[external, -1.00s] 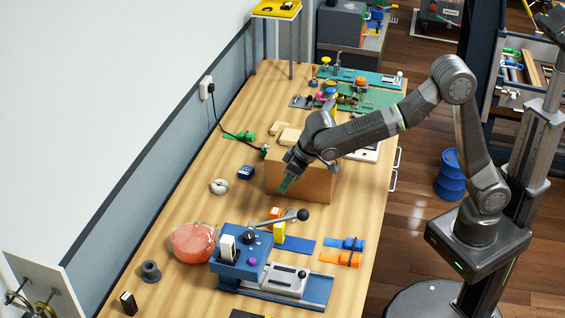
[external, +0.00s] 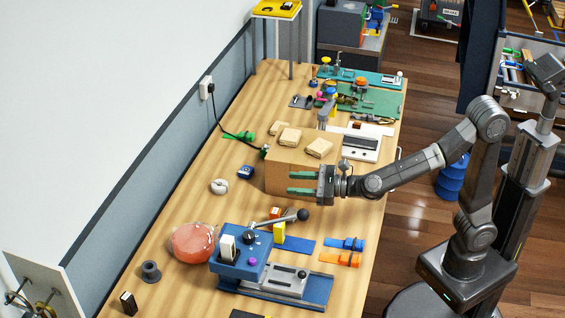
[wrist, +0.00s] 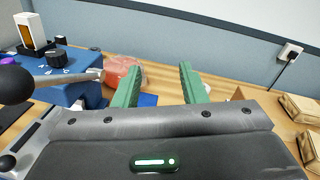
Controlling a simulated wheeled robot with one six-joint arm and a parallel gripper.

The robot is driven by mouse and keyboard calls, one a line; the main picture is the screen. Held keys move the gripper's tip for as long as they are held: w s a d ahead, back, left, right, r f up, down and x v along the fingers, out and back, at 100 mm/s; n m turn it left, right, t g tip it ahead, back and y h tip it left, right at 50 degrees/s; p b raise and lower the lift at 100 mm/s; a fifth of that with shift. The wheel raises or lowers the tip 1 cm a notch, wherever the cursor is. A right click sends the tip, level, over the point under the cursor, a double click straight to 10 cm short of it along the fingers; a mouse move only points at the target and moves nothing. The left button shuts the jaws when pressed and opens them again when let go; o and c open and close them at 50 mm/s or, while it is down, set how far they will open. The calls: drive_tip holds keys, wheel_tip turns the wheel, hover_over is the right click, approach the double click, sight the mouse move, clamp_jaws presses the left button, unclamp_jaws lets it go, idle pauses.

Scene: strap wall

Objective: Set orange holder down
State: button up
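An orange holder (external: 338,258), a flat strap-like piece with a dark band across it, lies on the workbench (external: 205,200) near its right edge. A similar blue piece (external: 346,243) lies just behind it. My gripper (external: 290,183) is level, points left, and stands in front of the cardboard box, behind and above the orange holder and apart from it. Its two green fingers are spread with nothing between them, and the wrist view shows the same open gap (wrist: 163,72). I do not make out the orange holder in the wrist view.
A blue machine (external: 240,268) with a black-knobbed lever (external: 303,214) stands at the front; it fills the left of the wrist view (wrist: 60,65). The cardboard box (external: 283,178) carries tan packages (external: 319,148).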

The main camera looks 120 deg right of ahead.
drive_tip(key=s+f+m+g+h+b, duration=0.1)
drive_tip(key=s+m+h+b, duration=0.15)
drive_tip(key=m, duration=0.25)
drive_tip(key=p, duration=0.2)
approach(280, 213)
drive_tip(key=shift+w+d+r+n+y, duration=0.15)
drive_tip(key=shift+w+d+r, duration=0.05)
drive_tip(key=shift+w+d, duration=0.25)
drive_tip(key=shift+w+d+r+n+y, duration=0.1)
drive_tip(key=shift+w+d+r+n, duration=0.1)
drive_tip(key=shift+w+d, duration=0.2)
drive_tip(key=p+x, duration=0.1)
drive_tip(key=x, duration=0.6)
drive_tip(key=shift+w+d+f, duration=0.15)
drive_tip(key=shift+w+d, duration=0.05)
drive_tip(key=shift+c, duration=0.5)
clamp_jaws()
